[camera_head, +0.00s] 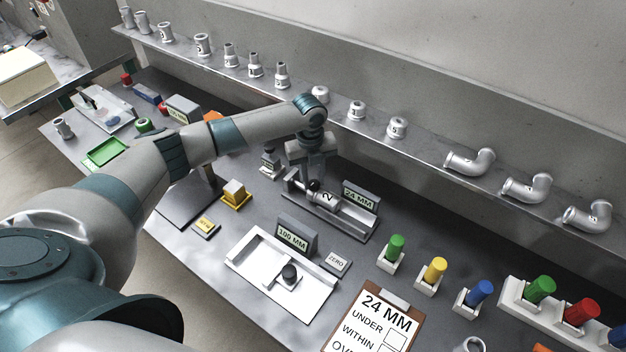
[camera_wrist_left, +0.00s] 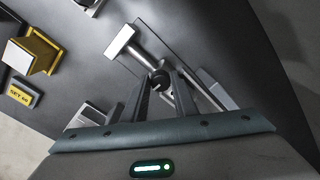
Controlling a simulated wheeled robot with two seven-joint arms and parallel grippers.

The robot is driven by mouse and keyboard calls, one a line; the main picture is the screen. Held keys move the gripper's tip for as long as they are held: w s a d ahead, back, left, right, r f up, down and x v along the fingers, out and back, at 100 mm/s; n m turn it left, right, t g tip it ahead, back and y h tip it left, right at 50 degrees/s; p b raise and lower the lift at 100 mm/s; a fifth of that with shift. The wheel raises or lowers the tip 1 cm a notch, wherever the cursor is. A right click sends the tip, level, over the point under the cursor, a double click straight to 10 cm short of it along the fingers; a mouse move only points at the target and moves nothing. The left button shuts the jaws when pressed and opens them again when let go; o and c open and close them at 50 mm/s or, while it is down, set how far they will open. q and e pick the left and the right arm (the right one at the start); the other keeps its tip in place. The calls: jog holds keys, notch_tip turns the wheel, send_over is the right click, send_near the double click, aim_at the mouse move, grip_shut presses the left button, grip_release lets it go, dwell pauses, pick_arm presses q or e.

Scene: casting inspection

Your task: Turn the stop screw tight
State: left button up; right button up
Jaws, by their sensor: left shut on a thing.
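The stop screw shows as a dark round knob (camera_wrist_left: 159,80) in the left wrist view, on a grey fixture. My left gripper (camera_head: 314,182) reaches down over this fixture, and its fingers (camera_wrist_left: 161,92) are shut on the knob from both sides. In the head view the knob is mostly hidden by the gripper. A silver casting marked 2 (camera_head: 328,198) lies in the fixture (camera_head: 350,230) beside the knob, in front of a 24 MM sign (camera_head: 360,198). My right gripper is in neither view.
A white tray gauge (camera_head: 250,262) with a 100 MM sign (camera_head: 296,233) stands in front, next to a ZERO block (camera_head: 336,262). A yellow block (camera_head: 235,192) is to the left. Green, yellow and blue pegs and a clipboard (camera_head: 408,297) are at right. Castings line the back shelf.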

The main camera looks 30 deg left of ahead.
pick_arm(q)
jog(key=m+b, duration=0.1)
jog(key=m, duration=0.3)
jog(key=shift+w, duration=0.1)
jog(key=shift+m, duration=0.5)
jog(key=shift+r, duration=0.1)
jog(key=o, duration=1)
jog(key=shift+o, duration=0.2)
jog(key=shift+b, duration=0.3)
